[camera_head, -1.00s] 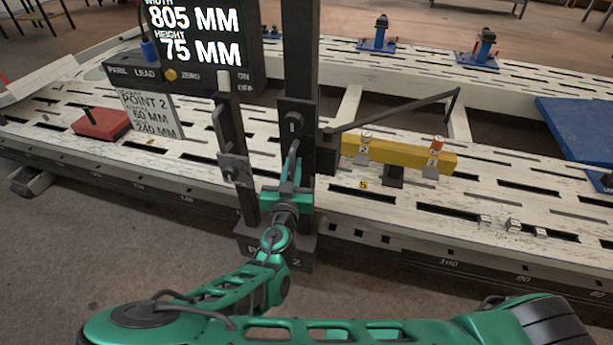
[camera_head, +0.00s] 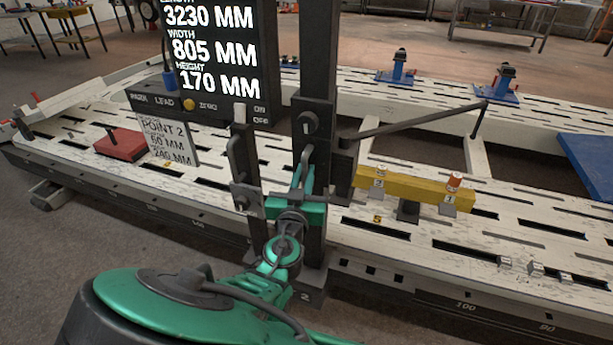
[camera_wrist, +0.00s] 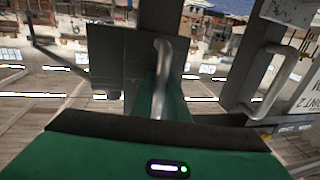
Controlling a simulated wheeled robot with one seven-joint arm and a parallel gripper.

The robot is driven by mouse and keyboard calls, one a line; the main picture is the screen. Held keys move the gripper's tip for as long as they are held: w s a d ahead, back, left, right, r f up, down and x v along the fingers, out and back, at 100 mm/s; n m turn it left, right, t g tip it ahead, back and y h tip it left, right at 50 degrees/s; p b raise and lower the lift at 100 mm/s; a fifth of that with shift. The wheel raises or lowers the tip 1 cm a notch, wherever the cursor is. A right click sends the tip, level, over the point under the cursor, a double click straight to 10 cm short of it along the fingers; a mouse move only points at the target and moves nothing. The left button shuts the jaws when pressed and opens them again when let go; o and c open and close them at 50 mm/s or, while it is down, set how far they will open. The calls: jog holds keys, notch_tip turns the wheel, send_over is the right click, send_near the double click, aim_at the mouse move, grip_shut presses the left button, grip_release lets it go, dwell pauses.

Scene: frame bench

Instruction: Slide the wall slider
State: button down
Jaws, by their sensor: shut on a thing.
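The wall slider is a dark carriage (camera_head: 313,122) on an upright dark post (camera_head: 317,50), with a thin arm (camera_head: 425,120) reaching right from it. In the wrist view its dark plate (camera_wrist: 112,60) fills the upper middle. A curved metal handle (camera_wrist: 162,75) stands out from it and runs down between my green fingers. My gripper (camera_head: 300,195) is shut on this handle, in front of the post. The lower end of the handle is hidden by my gripper in the wrist view.
A display (camera_head: 212,50) left of the post reads height 170 MM. A second, shorter post (camera_head: 245,170) with a handle stands close to my gripper's left. A yellow bar (camera_head: 415,190) with small fittings is to the right. The slotted white bench (camera_head: 370,232) runs underneath.

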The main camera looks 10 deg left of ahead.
jog(key=c, duration=1.7)
grip_release()
jog(key=s, duration=1)
jog(key=shift+s, duration=0.4)
jog(key=shift+w+d, duration=0.1)
